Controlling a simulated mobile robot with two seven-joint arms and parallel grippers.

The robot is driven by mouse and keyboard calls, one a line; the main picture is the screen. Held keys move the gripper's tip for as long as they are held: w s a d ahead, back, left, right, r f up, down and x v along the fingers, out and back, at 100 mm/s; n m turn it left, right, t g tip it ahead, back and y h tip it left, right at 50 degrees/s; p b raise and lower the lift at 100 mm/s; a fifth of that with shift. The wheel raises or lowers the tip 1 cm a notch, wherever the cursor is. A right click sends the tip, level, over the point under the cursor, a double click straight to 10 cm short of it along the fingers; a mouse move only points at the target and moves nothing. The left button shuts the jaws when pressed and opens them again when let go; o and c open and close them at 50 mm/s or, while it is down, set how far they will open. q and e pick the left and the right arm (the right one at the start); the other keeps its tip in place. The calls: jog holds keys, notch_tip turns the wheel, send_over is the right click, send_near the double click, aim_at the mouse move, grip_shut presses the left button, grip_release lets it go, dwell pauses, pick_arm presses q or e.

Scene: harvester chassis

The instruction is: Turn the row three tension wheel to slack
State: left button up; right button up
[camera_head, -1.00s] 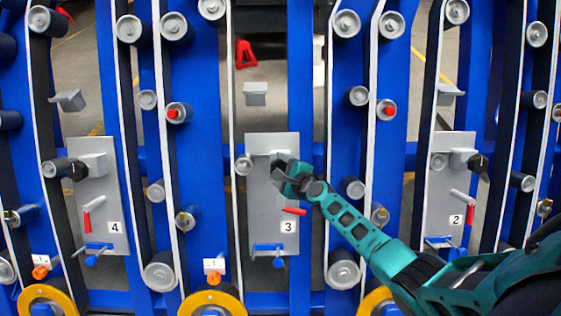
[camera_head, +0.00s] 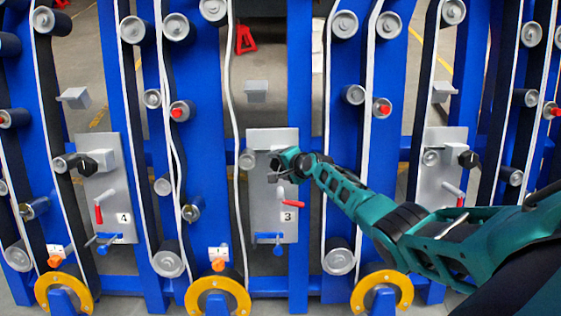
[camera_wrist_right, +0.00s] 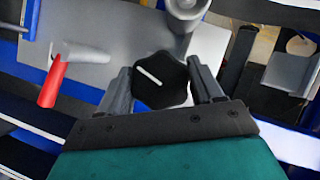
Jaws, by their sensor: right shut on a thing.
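The row three panel (camera_head: 257,212) is a grey plate marked 3 in the middle of the head view. Its tension wheel is a black lobed knob with a white line, clear in the right wrist view (camera_wrist_right: 160,80). My right gripper (camera_head: 282,163) has its two fingers on either side of the knob, shut on it; it also shows in the right wrist view (camera_wrist_right: 162,84). In the head view the gripper mostly hides the knob. The belt left of panel 3 (camera_head: 234,110) hangs in a wavy line. My left gripper is not in view.
A red-tipped lever (camera_head: 290,203) and a blue handle (camera_head: 270,238) sit below the knob on panel 3. Panels 4 (camera_head: 97,190) and 2 (camera_head: 432,185) flank it with similar black knobs. Blue uprights, rollers and yellow rings (camera_head: 218,297) crowd the front.

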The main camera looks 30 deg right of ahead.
jog(key=shift+f, duration=0.1)
dwell(0.3)
jog(key=o, duration=1)
jog(key=shift+p+v, duration=1)
jog(key=shift+v, duration=5.5)
jog(key=shift+w+a, duration=0.1)
jog(key=shift+w, duration=0.05)
